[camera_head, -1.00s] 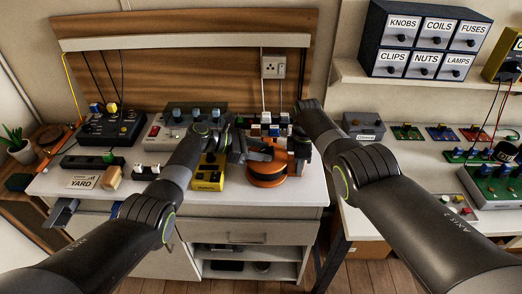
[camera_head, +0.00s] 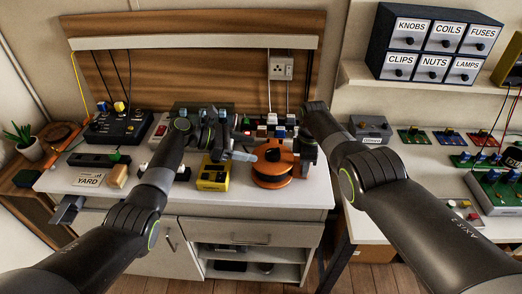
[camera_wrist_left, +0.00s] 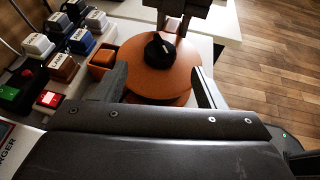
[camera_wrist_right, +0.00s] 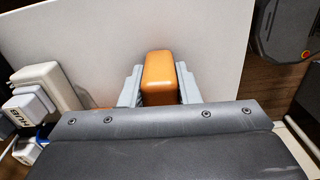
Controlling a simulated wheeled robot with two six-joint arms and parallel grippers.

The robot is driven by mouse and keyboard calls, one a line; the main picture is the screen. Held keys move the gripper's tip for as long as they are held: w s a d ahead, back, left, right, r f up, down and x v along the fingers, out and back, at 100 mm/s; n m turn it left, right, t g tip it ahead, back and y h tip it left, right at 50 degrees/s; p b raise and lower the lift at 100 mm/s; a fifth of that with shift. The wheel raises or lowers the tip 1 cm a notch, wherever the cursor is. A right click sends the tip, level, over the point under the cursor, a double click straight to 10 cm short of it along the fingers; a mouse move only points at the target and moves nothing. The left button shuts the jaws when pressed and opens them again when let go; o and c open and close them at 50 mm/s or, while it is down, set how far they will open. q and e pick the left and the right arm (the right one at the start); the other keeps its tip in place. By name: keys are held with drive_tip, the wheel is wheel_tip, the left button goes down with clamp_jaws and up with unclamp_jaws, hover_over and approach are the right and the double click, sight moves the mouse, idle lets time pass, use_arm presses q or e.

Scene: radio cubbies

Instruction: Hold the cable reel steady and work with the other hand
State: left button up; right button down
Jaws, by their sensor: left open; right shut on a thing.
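The cable reel (camera_head: 272,173) is an orange disc with a black hub, standing near the front right of the white desk. In the left wrist view the reel (camera_wrist_left: 178,75) shows its black knob (camera_wrist_left: 160,48) with a pale mark. My right gripper (camera_head: 308,150) is at the reel's right side. In the right wrist view it is shut on an orange block (camera_wrist_right: 158,75), which looks like part of the reel. My left gripper (camera_head: 238,150) is open and empty, left of the reel. In its wrist view its fingers (camera_wrist_left: 163,88) are spread, with the reel beyond them.
A yellow box (camera_head: 213,176) stands left of the reel, beneath my left gripper. Several coloured switch blocks (camera_wrist_left: 62,67) line the desk behind. A grey box (camera_head: 370,129) and small boards sit on the right-hand table. A YARD sign (camera_head: 89,180) is at the left.

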use_arm(q)
drive_tip(key=v, duration=0.5)
drive_tip(key=shift+a+r, duration=0.1)
drive_tip(key=shift+a, duration=0.2)
drive_tip(key=shift+s+d, duration=0.1)
drive_tip(key=shift+s, duration=0.05)
drive_tip(key=n+t+y, duration=0.2)
drive_tip(key=n+t, duration=0.3)
approach(266, 154)
drive_tip(key=x, duration=0.9)
drive_tip(key=shift+d, duration=0.35)
drive_tip(key=c, duration=1)
drive_tip(key=shift+o, duration=0.2)
drive_tip(key=shift+m, duration=0.3)
